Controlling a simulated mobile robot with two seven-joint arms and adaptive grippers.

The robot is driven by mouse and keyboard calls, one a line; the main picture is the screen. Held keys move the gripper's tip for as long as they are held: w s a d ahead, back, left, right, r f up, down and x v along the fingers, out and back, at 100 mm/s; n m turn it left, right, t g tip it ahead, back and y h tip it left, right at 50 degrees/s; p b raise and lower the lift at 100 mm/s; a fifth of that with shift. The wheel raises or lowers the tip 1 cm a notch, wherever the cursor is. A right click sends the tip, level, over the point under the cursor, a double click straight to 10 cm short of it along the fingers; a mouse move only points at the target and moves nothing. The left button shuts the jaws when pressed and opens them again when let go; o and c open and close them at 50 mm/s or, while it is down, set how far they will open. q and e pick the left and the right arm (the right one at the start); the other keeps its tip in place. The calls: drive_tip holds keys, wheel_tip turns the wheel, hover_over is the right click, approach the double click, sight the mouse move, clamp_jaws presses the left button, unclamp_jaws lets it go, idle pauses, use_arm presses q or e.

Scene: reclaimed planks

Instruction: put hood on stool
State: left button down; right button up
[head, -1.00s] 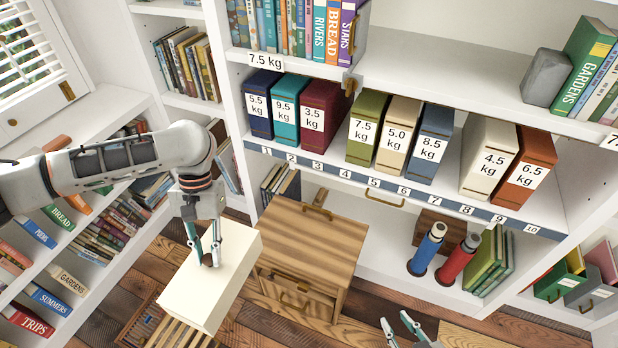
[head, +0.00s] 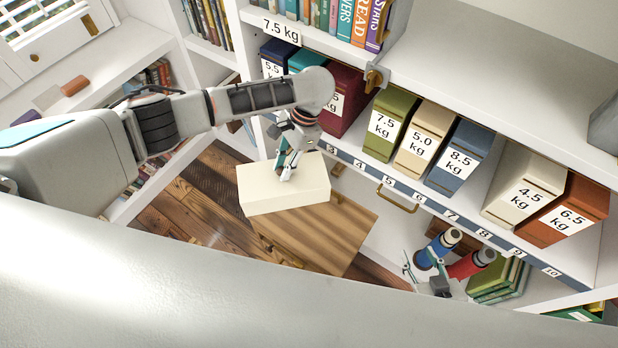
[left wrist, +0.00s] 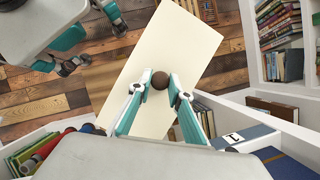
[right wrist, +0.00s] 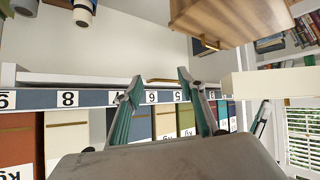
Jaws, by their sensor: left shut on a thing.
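The hood is a cream box-shaped cover (head: 285,197) with a dark round knob (left wrist: 160,80) on top. My left gripper (head: 287,174) is shut on that knob and holds the hood in front of the shelf, above the wooden drawer cabinet (head: 318,238). In the left wrist view the hood (left wrist: 165,45) hangs flat under the fingers. Its edge shows at the right of the right wrist view (right wrist: 275,83). The slatted stool does not show in the current frames. My right gripper (right wrist: 158,80) is open and empty, in front of the lower shelf.
Weight-labelled binders, such as an olive one (head: 386,124) and a blue one (head: 462,157), stand on the numbered shelf (head: 452,212). Plank floor (head: 195,195) is clear left of the cabinet.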

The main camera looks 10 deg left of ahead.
sight(307, 186)
use_arm(q)
drive_tip(key=d+f+m+t+p, duration=0.1)
drive_tip(key=d+m, duration=0.1)
drive_tip(key=s+d+f+m+p, duration=0.1)
drive_tip(key=d+m, duration=0.1)
drive_tip(key=s+d+f+m+t+y+p, duration=0.1)
drive_tip(key=d+m, duration=0.1)
drive_tip(key=m, duration=0.1)
drive_tip(key=shift+d+t, duration=0.3)
drive_tip(key=shift+d, duration=0.1)
drive_tip(key=shift+s+d+f+m+p, duration=0.1)
drive_tip(key=shift+s+d+m+p, duration=0.2)
drive_tip(key=shift+m, duration=0.2)
drive_tip(key=shift+w, duration=0.1)
use_arm(e)
drive_tip(key=r, duration=0.1)
drive_tip(key=s+r, duration=0.1)
drive_tip(key=shift+s+d+r, duration=0.15)
drive_tip(key=shift+d+r, duration=0.15)
drive_tip(key=shift+d, duration=0.05)
